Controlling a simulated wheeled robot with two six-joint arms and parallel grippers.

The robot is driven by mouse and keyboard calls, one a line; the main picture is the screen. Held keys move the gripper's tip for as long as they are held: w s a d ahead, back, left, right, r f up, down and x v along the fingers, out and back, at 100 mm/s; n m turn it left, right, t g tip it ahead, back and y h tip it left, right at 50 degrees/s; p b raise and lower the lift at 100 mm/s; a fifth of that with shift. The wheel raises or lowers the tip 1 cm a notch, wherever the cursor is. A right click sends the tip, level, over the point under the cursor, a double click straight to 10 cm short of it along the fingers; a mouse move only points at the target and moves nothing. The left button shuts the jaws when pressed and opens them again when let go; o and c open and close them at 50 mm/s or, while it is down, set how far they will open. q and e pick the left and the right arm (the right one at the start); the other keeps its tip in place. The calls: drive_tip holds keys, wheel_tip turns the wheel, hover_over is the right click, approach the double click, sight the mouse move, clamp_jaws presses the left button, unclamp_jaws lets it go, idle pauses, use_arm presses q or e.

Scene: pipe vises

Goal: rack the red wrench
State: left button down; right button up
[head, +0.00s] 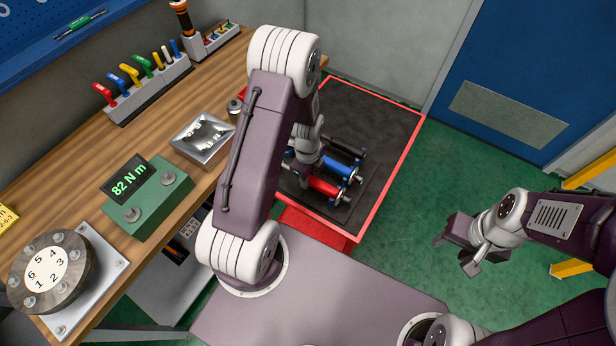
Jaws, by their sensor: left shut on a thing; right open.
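My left gripper (304,182) points down over the dark mat of the cart, at the left end of a red cylindrical piece (327,189). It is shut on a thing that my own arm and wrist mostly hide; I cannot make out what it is. A red-handled tool (103,91) stands at the near end of a grey rack (150,92) on the bench, beside several other coloured handles. I cannot tell which red item is the wrench. My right gripper (459,257) is open and empty over the green floor at the right.
Blue (337,168) and black (346,148) cylindrical pieces lie beside the red one on the red-edged cart (388,120). The wooden bench (75,165) holds a metal tray (203,138), a green tester (148,200) reading 82 N m and a numbered dial (46,270). Floor between cart and door is clear.

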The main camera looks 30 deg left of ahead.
use_arm(q)
drive_tip(key=c, duration=1.1)
unclamp_jaws()
drive_tip(key=shift+o, duration=0.2)
wheel_tip(320, 180, up, 9)
